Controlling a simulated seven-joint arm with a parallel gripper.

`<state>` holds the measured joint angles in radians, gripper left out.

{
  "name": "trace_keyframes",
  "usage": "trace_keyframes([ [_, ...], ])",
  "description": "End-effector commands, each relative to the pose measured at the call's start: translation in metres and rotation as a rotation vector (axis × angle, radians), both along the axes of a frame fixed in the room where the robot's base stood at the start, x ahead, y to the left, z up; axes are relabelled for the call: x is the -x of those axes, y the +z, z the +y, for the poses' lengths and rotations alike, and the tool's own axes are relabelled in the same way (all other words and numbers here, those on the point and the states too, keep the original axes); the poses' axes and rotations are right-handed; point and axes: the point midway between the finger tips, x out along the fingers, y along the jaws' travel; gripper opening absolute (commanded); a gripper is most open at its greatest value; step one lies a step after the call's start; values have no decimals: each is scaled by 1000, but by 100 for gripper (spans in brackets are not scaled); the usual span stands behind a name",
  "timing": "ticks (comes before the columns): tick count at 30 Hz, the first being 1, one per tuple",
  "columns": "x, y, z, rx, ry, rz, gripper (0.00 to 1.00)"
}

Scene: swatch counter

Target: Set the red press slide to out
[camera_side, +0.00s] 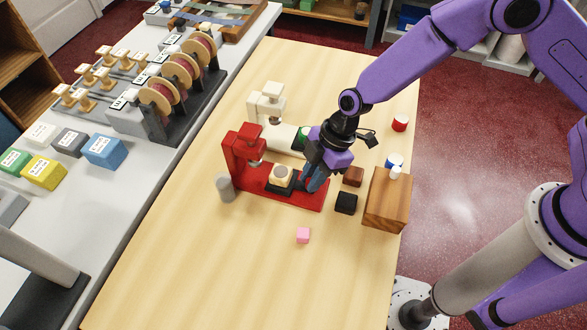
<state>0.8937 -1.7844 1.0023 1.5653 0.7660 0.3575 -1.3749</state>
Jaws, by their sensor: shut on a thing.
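The red press (240,150) stands on the wooden table, with its red base (300,197) reaching to the right. A dark slide (281,184) lies on that base and carries a round, pale-topped piece (281,175). The slide sits to the right of the press column, partly clear of the press head. My gripper (311,187) points down at the right end of the slide, over the red base. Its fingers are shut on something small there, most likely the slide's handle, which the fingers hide.
A white press (268,103) stands behind the red one. A grey cylinder (225,187) is left of the base. A black block (346,203), a brown block (353,176) and a wooden box (386,200) stand to the right.

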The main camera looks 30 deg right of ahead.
Motion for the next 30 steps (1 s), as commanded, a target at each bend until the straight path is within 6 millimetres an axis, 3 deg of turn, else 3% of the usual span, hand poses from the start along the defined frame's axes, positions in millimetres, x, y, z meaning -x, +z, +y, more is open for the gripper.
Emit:
trace_keyframes([
  [6, 15, 1, -15, 0, 0, -1, 0],
  [16, 18, 0, -18, 4, 3, 4, 0],
  [17, 18, 0, -18, 4, 3, 5, 28],
  [18, 18, 0, -18, 4, 3, 4, 40],
  [19, 18, 0, -18, 4, 3, 4, 46],
  [30, 16, 3, -17, 1, 1, -1, 46],
])
